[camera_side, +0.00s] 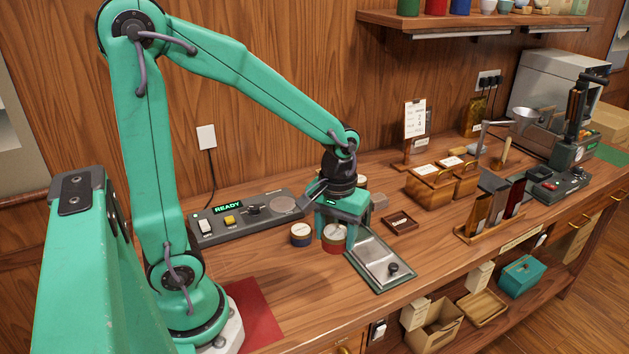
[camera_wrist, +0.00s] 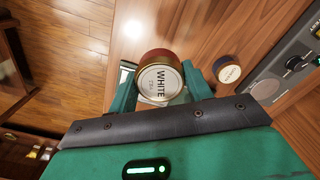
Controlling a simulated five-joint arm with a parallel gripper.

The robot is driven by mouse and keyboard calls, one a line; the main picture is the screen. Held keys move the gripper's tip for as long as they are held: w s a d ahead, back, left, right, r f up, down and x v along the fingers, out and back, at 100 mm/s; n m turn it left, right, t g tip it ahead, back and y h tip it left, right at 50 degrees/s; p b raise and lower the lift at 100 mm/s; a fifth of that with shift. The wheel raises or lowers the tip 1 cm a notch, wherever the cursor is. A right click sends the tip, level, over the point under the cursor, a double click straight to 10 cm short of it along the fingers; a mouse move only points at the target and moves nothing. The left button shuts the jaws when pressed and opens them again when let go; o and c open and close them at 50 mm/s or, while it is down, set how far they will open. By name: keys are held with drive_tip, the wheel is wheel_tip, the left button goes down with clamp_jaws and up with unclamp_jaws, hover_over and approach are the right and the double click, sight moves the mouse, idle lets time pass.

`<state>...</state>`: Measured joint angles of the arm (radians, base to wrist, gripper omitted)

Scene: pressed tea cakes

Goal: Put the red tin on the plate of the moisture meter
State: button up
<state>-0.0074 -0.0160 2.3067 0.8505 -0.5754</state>
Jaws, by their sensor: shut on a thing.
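The red tin (camera_side: 334,247) has a pale lid, and its label reads "WHITE" in the wrist view (camera_wrist: 158,80). My gripper (camera_side: 342,230) is shut on it, with one green finger on each side in the wrist view (camera_wrist: 160,88). I cannot tell whether the tin's base touches the table. The moisture meter (camera_side: 240,222) stands behind and left of the gripper, with a "READY" display. Its round grey plate (camera_side: 284,204) is at its right end and looks bare. Part of the meter also shows at the right of the wrist view (camera_wrist: 292,66).
A blue tin (camera_side: 301,236) stands just left of the red tin, in front of the meter. A green-edged metal tray with a black knob (camera_side: 378,262) lies just right. A small dark wooden tray (camera_side: 400,222) and wooden boxes (camera_side: 432,184) stand farther right.

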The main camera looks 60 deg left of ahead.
drive_tip(key=w+a+r+n, duration=0.1)
drive_tip(key=a+n, duration=0.6)
drive_tip(key=a, duration=0.2)
drive_tip(key=w+a+r+n, duration=0.1)
drive_tip(key=w+a+n, duration=0.1)
drive_tip(key=a+n, duration=0.5)
drive_tip(key=shift+a+r, duration=0.25)
drive_tip(key=shift+a, duration=0.75)
drive_tip(key=shift+w, duration=0.1)
hover_over(283, 204)
wheel_tip(283, 204, down, 7)
drive_tip(key=shift+a, duration=0.15)
drive_tip(key=shift+f, duration=2)
drive_tip(key=shift+f, duration=0.1)
drive_tip(key=o, duration=1)
